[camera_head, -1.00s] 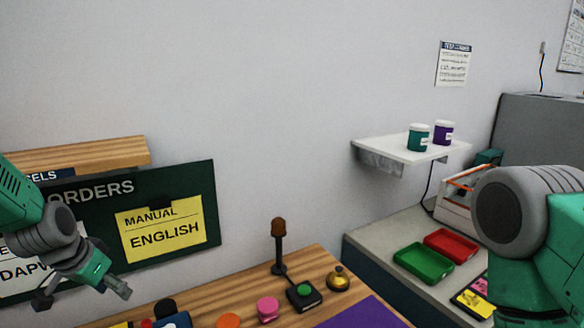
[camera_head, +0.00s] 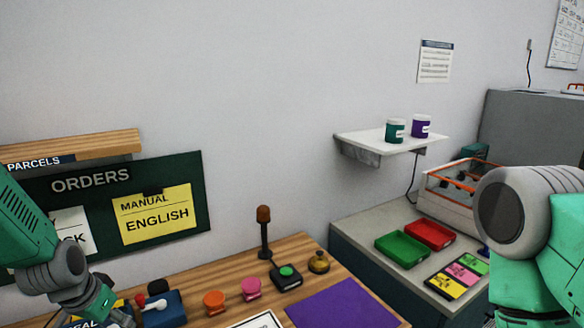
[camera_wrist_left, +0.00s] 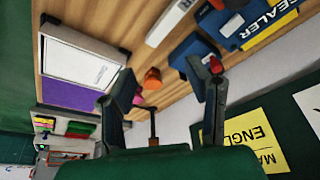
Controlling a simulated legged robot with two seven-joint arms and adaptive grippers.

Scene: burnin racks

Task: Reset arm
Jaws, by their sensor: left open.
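My left arm comes in at the lower left of the head view, with its gripper (camera_head: 104,312) low over the left part of the wooden bench (camera_head: 215,272), in front of the orders board (camera_head: 90,182). In the left wrist view the gripper (camera_wrist_left: 162,84) has its two dark fingers apart with nothing held between them. The bench and its items lie beyond the fingers. My right arm shows at the right edge as a grey joint and green link; its gripper is out of view.
A blue device (camera_head: 163,308), orange button (camera_head: 214,303), pink button (camera_head: 251,289), green button (camera_head: 287,277), bell (camera_head: 318,262) and lamp post (camera_head: 263,232) stand on the bench. A purple mat (camera_head: 340,305) lies right. Green (camera_head: 402,249) and red (camera_head: 430,234) trays sit on the side counter.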

